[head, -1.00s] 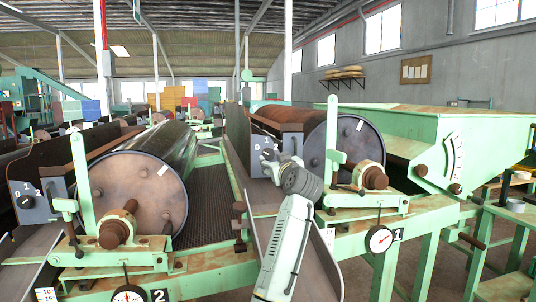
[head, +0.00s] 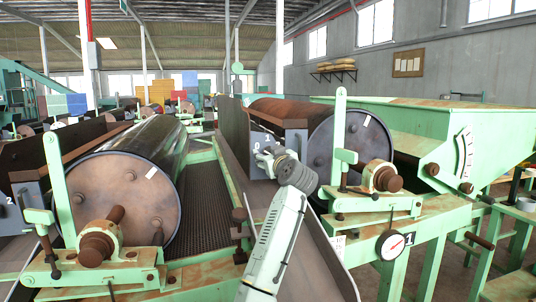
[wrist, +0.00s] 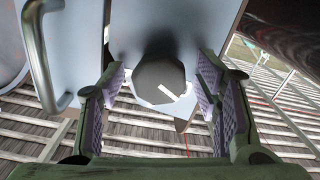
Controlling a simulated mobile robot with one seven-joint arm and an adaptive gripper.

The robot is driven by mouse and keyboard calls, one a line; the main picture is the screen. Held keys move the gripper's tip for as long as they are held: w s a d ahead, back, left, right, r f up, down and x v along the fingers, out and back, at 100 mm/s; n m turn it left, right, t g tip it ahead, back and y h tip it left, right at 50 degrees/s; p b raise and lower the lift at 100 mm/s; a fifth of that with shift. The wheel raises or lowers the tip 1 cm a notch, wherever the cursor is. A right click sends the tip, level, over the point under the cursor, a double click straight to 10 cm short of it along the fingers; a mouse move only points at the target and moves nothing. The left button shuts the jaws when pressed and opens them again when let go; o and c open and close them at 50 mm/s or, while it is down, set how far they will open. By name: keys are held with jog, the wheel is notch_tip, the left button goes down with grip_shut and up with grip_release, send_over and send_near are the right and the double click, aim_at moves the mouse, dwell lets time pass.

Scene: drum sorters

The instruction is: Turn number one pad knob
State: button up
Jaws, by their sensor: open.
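The number one pad's grey switch panel (head: 258,139) stands beside the rusty drum at centre right in the head view, and my gripper covers most of it. My gripper (head: 266,158) is open in front of this panel. In the wrist view, a dark round knob (wrist: 158,75) with a pale pointer mark sits on the blue-grey panel (wrist: 190,22). My open gripper (wrist: 163,84) has one purple-padded finger on each side of the knob. Gaps show between the pads and the knob. The knob is hidden in the head view.
A curved metal handle (wrist: 40,60) is left of the knob. The number one drum (head: 348,140) and its dial (head: 391,245) are right of my arm. Another drum (head: 125,190) stands on the left. A green hopper (head: 430,135) is at the right.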

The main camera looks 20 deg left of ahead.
jog(key=shift+c, duration=0.4)
jog(key=c, duration=1.1)
jog(key=shift+o, duration=0.2)
jog(key=shift+m, duration=0.3)
jog(key=m+p, duration=0.1)
jog(key=m, duration=0.4)
jog(key=shift+m, duration=0.3)
jog(key=m+p, duration=0.1)
jog(key=m, duration=0.4)
jog(key=shift+p, duration=0.4)
jog(key=shift+m, duration=0.4)
jog(key=o, duration=1.1)
